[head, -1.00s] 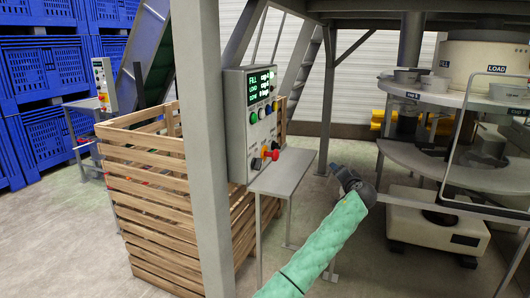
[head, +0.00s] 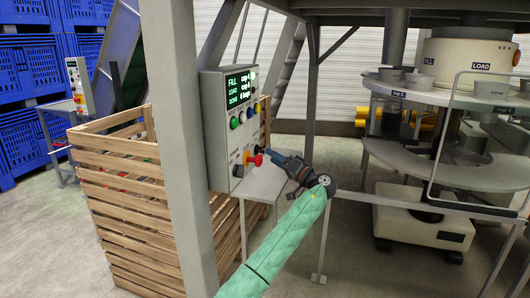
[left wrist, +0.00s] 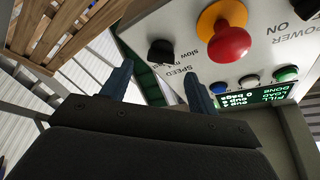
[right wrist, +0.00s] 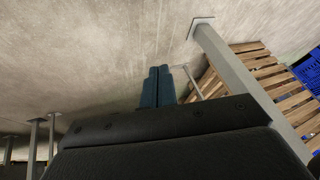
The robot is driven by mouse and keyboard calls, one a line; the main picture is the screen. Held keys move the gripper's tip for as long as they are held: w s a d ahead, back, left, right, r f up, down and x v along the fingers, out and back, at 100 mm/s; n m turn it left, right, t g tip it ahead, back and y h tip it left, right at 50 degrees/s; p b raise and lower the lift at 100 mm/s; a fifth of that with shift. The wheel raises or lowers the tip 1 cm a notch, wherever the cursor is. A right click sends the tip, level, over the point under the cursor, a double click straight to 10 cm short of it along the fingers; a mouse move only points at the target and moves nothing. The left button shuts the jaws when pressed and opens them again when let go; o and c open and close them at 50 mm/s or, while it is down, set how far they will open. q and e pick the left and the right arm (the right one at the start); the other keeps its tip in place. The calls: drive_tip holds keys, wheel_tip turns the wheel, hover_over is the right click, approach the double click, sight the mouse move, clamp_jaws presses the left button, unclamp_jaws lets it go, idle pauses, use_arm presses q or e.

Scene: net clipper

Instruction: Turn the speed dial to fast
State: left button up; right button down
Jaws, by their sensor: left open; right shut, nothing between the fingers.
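The speed dial (left wrist: 161,53) is a small black knob on the control panel (head: 218,140), beside the printed words "SPEED" and "slow"; the left wrist view shows the panel upside down. The dial's setting cannot be read. My left gripper (left wrist: 158,72) is open, its fingers on either side of the dial's line, with the dial beyond the tips; contact cannot be told. In the head view my left gripper (head: 272,155) reaches the panel's lower right, and the dial is hard to make out there. My right gripper (right wrist: 158,86) is shut and empty, above the floor.
A red stop button (left wrist: 229,42) on a yellow base sits next to the dial, with a black power knob (left wrist: 303,8) beyond it. A grey metal post (head: 178,150) stands left of the panel. A slatted wooden crate (head: 120,190) and grey table (head: 262,185) are close by.

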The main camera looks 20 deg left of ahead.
sight(263, 151)
use_arm(q)
drive_tip(key=shift+p+x, duration=0.45)
drive_tip(key=shift+x, duration=1.8)
use_arm(e)
drive_tip(key=shift+g, duration=0.3)
drive_tip(key=shift+s+d+r, duration=0.1)
drive_tip(key=shift+s+r, duration=0.05)
drive_tip(key=shift+r, duration=0.7)
drive_tip(key=shift+s+d+r, duration=0.1)
drive_tip(key=shift+s+r, duration=0.05)
drive_tip(key=shift+r, duration=0.65)
drive_tip(key=shift+s+d+r, duration=0.1)
drive_tip(key=shift+s+r, duration=0.05)
drive_tip(key=shift+r, duration=0.7)
use_arm(q)
drive_tip(key=shift+c, duration=0.4)
drive_tip(key=c, duration=0.9)
